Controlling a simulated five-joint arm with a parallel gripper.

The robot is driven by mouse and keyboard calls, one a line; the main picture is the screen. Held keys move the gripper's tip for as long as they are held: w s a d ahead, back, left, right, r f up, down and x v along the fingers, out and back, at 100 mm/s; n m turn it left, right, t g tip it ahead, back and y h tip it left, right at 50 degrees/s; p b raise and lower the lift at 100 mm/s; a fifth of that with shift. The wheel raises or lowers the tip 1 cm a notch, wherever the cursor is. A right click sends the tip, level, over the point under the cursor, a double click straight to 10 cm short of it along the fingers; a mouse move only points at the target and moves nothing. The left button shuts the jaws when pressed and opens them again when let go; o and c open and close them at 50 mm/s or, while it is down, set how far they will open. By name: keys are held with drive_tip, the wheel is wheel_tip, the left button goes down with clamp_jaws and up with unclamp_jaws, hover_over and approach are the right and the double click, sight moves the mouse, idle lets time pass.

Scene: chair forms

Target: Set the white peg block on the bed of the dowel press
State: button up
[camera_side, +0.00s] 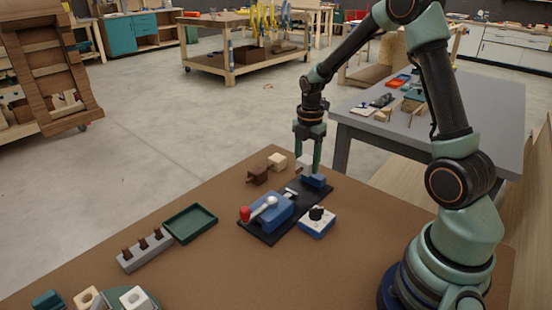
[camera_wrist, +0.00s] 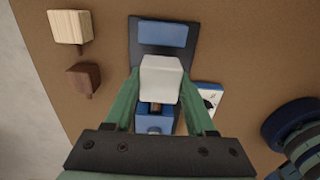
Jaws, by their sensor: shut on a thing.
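The white peg block (camera_wrist: 161,78) is between the green fingers of my gripper (camera_wrist: 161,84) in the wrist view, and my gripper is shut on it. In the side view my gripper (camera_side: 311,160) is over the far end of the dowel press, and the white block (camera_side: 303,163) shows only partly beside a finger. The dowel press (camera_side: 268,208) has a blue body and a red-knobbed lever on a dark base plate. Its blue bed (camera_side: 314,181) is at the plate's far end; the bed (camera_wrist: 163,35) shows bare in the wrist view, above the block.
A dark brown block (camera_side: 258,175) and a pale wood block (camera_side: 277,161) stand left of the press. A blue-white box with a black knob (camera_side: 317,222) is to its right. A green tray (camera_side: 190,223) and a grey peg rack (camera_side: 146,250) are nearer the front left.

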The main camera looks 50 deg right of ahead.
sight(305, 189)
drive_tip(key=shift+f, duration=2.55)
drive_tip(key=shift+f, duration=0.55)
drive_tip(key=o, duration=1.6)
drive_tip(key=shift+r, duration=3)
